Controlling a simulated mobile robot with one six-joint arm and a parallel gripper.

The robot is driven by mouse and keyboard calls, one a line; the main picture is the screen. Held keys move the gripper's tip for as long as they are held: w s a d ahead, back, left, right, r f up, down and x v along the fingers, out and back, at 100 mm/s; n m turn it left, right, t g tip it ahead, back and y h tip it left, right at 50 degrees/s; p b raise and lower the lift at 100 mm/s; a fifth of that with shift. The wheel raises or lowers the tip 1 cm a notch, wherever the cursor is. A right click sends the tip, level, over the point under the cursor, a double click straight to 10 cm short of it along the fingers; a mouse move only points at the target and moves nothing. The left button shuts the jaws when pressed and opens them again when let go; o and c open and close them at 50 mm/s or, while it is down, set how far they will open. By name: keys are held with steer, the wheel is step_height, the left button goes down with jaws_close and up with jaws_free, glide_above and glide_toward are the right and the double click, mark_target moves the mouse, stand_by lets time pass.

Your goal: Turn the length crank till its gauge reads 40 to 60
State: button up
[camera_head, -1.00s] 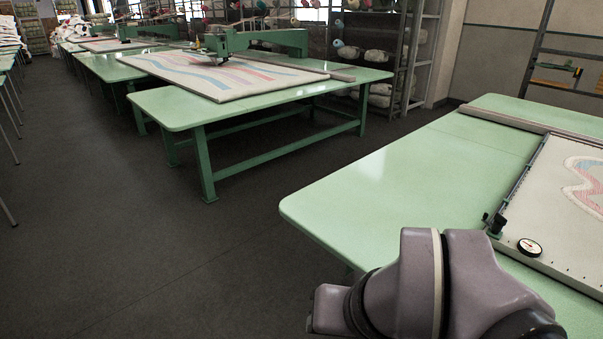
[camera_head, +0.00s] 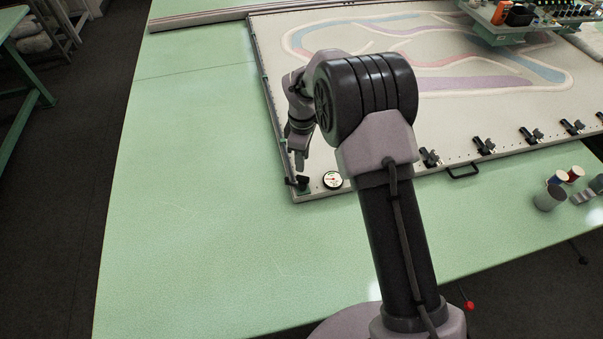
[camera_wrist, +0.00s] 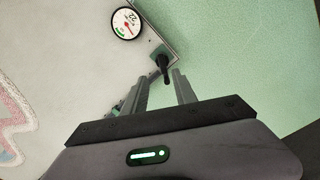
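The length crank (camera_head: 301,183) is a small black handle at the near left corner of the tufting frame. In the wrist view the black crank handle (camera_wrist: 163,68) stands just beyond my fingertips, roughly in line with the gap between them. My gripper (camera_wrist: 160,83) is open and empty; contact with the handle cannot be told. In the head view my gripper (camera_head: 300,163) points down just above the crank. The round white gauge (camera_head: 332,180) sits beside the crank. In the wrist view the gauge (camera_wrist: 127,23) shows a red needle, a green arc and a number that looks like 22.
The frame (camera_head: 410,60) with its patterned cloth lies on a green table (camera_head: 200,220). Black clamps (camera_head: 484,146) line its near edge. Thread spools (camera_head: 560,177) stand at the right. A tufting head (camera_head: 505,25) is at the back right. The table's left part is clear.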

mark_target(303, 177)
steer(key=f, duration=0.4)
steer(key=f+b, duration=0.1)
steer(key=f, duration=0.2)
steer(key=shift+s, duration=0.3)
steer(key=shift+s+d+f, duration=0.1)
steer(key=shift+d+f, duration=0.05)
steer(key=shift+f, duration=0.05)
steer(key=shift+c, duration=0.2)
jaws_close()
